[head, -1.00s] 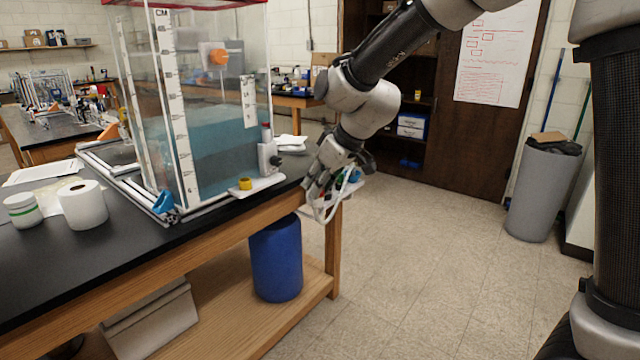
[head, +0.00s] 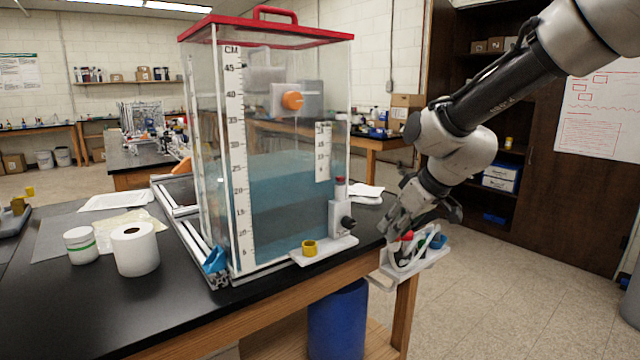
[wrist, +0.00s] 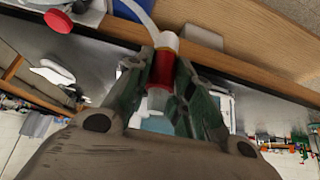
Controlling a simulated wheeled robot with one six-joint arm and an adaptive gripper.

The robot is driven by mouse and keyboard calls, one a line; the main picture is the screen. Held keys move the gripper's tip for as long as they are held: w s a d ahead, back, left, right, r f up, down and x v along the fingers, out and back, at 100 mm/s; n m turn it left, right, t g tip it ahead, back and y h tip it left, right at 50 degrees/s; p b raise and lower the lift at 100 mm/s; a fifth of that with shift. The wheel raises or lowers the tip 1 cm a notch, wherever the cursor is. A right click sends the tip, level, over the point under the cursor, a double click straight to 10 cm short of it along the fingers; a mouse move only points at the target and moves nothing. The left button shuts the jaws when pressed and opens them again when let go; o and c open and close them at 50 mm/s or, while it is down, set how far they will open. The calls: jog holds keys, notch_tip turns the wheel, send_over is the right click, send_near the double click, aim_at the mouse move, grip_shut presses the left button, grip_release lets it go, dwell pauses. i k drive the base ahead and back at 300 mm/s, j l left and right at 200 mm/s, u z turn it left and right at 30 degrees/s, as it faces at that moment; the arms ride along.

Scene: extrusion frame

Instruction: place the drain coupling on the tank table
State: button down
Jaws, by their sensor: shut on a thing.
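The drain coupling (wrist: 162,68), a red cylinder with a white end and a clear lower part, is between the fingers of my gripper (wrist: 160,100) in the wrist view. My gripper is shut on it. In the head view my gripper (head: 404,226) points down at the table's right end, and the red part (head: 407,237) shows below its fingers. A white holder (head: 428,258) with green and blue parts and a white tube sits just below. I cannot tell whether the coupling still touches it. The tank table (head: 90,315) has a black top and wooden edge.
A clear water tank (head: 285,190) with a red lid stands on the table, left of my gripper. A yellow ring (head: 309,247) sits on a white ledge at its foot. A paper roll (head: 135,249) and white jar (head: 81,246) stand at left. The front left tabletop is clear.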

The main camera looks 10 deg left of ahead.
aim_at(370, 221)
jog(key=i+j, duration=0.15)
jog(key=i, duration=0.3)
jog(key=i+j, duration=0.15)
jog(key=i, duration=0.3)
jog(key=i+j, duration=0.2)
jog(key=i, duration=0.2)
